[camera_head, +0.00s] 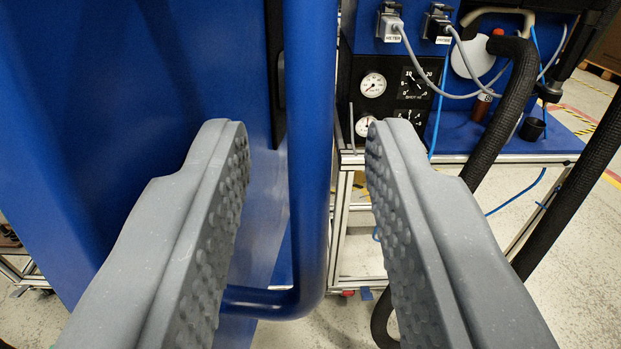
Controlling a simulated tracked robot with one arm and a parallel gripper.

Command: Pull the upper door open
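A large blue panel (110,110), which looks like the door, fills the left of the view. A thick blue bar handle (309,130) runs down the middle and bends left at its lower end toward the panel. My gripper (300,140) is open, with one grey studded finger on each side of the handle. Both fingers look clear of the bar, with a gap on each side. The handle's top end is out of the picture. Whether this is the upper door cannot be told from this view.
Right of the handle stands a blue unit with pressure gauges (373,85) and grey cable plugs (390,25) on a metal-frame cart (480,158). Black hoses (508,100) hang at the right, near the right finger. Pale floor shows below.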

